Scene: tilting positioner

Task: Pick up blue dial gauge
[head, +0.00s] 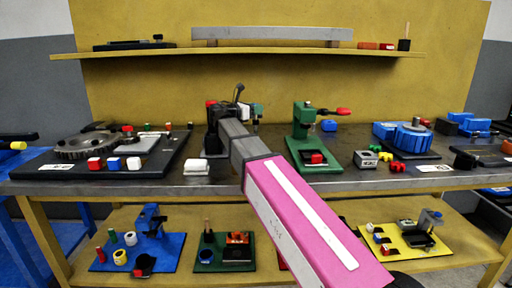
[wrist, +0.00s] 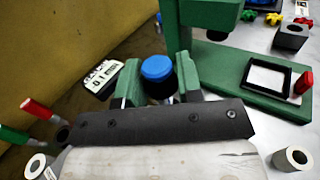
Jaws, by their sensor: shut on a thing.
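The blue dial gauge (wrist: 158,69) shows in the wrist view as a round blue cap. My gripper (wrist: 158,85) is shut on it, with one green fingertip on each side. The gauge's lower part is hidden by the fingers and the dark gripper body. In the head view my gripper (head: 248,112) is over the back of the bench, left of the green press; the gauge is too small there to make out surely. I cannot tell whether the gauge touches the surface beneath.
A green press (head: 305,125) with a red handle stands close right of my gripper. A label card (wrist: 99,82) lies beside the gauge. A black plate with a gear (head: 85,147) is on the left. A yellow shelf (head: 240,51) runs above the bench (head: 225,187).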

